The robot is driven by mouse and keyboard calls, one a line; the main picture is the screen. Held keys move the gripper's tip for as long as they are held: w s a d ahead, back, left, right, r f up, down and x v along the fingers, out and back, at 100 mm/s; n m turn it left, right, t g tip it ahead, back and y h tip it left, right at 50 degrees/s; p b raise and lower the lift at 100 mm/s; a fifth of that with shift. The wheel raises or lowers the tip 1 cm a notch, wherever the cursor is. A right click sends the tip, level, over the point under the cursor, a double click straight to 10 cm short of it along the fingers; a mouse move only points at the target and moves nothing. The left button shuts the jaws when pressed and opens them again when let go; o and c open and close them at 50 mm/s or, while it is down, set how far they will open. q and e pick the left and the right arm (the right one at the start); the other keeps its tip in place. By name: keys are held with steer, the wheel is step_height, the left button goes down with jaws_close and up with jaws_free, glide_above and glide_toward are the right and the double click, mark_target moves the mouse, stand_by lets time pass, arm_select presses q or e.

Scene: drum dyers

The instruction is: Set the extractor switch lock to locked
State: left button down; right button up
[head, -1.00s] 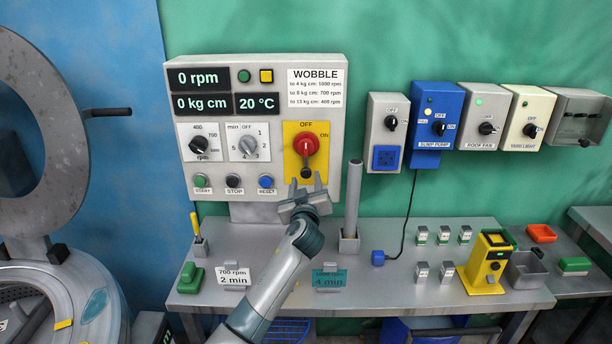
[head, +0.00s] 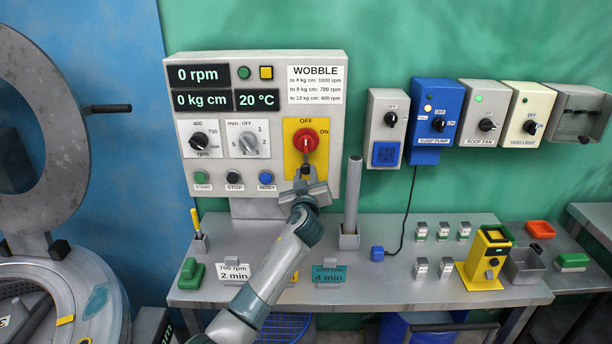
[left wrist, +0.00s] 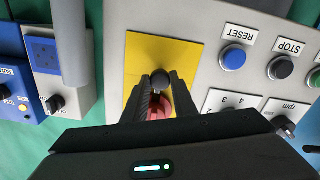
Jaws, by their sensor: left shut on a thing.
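The extractor switch is a red rotary knob (head: 306,141) on a yellow plate (head: 320,165) at the right of the control panel, marked OFF at the top and ON to the right. A dark lock piece (head: 305,169) hangs below the knob. My left gripper (head: 305,181) is at the lower edge of the yellow plate. In the left wrist view its two dark fingers (left wrist: 160,98) are closed around the round dark end of the lock piece (left wrist: 160,79), with the red knob (left wrist: 158,108) partly hidden behind them. My right gripper is not in view.
The control panel (head: 217,139) carries other dials and START, STOP and RESET buttons. A grey upright post (head: 352,205) stands right of my arm. Switch boxes, including a blue one (head: 433,112), line the wall at right. The bench (head: 400,285) holds small blocks and signs.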

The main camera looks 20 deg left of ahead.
arm_select(q)
steer(key=shift+r, duration=1.15)
steer(key=c, duration=1.4)
jaws_free()
steer(key=shift+c, duration=0.2)
steer(key=shift+s+f, duration=0.1)
steer(key=shift+s+d+b, duration=0.25)
steer(key=shift+s+b, duration=0.1)
steer(key=shift+s, duration=0.35)
steer(key=b+v, duration=0.4)
steer(key=v, duration=1.1)
steer(key=shift+s, duration=0.4)
steer(key=shift+d, duration=0.1)
